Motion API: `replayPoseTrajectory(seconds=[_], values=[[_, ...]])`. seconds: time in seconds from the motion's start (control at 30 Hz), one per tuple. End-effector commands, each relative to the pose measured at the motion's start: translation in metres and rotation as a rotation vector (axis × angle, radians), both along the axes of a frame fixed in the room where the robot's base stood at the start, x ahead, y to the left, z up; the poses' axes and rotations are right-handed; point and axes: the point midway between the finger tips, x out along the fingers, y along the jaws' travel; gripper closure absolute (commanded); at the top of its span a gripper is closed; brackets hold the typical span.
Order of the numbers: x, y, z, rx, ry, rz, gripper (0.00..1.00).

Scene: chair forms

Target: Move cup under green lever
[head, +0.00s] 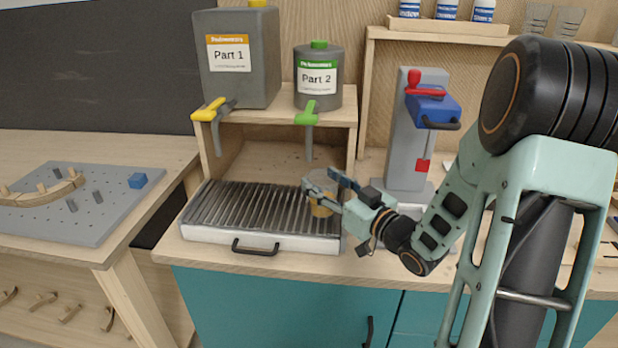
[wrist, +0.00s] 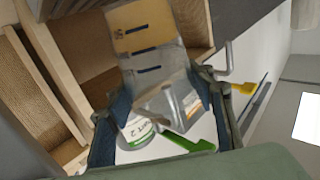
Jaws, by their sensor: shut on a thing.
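My gripper (head: 322,190) is shut on the cup (head: 321,208), which is see-through with a tan lower part. In the wrist view the cup (wrist: 150,45) sits between my two fingers (wrist: 160,95). The cup is over the right end of the slatted drip tray (head: 250,207), below and slightly right of the green lever (head: 306,114). Whether it touches the slats I cannot tell. The green lever tops a thin grey spout under the grey Part 2 container (head: 318,95). The wrist view also shows the green lever (wrist: 190,145). My fingers hide part of the cup.
The Part 1 container (head: 240,90) with a yellow lever (head: 209,110) stands to the left on the wooden shelf. A grey press (head: 408,150) with a blue head stands right of the tray. A pegboard (head: 100,205) lies on the left table. The tray's left part is clear.

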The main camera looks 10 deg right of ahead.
Motion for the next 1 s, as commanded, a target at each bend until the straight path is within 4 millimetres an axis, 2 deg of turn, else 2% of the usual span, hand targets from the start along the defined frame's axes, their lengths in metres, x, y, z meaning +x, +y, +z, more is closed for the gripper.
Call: replayPoseTrajectory(seconds=[0.07, 0.27, 0.47, 0.5, 0.6, 0.97, 1.0], values=[[0.009, 0.005, 0.0, 0.0, -0.001, 0.002, 0.65], [0.021, 0.01, 0.0, 0.0, 0.0, 0.001, 0.65], [0.05, 0.026, 0.001, 0.002, -0.002, 0.003, 0.65], [0.05, 0.025, -0.008, 0.003, 0.004, 0.0, 0.65], [0.049, 0.024, -0.016, 0.001, 0.002, -0.001, 0.65], [0.049, 0.024, -0.02, 0.0, 0.0, -0.001, 0.65], [0.049, 0.024, -0.019, 0.0, 0.001, -0.001, 0.49]])
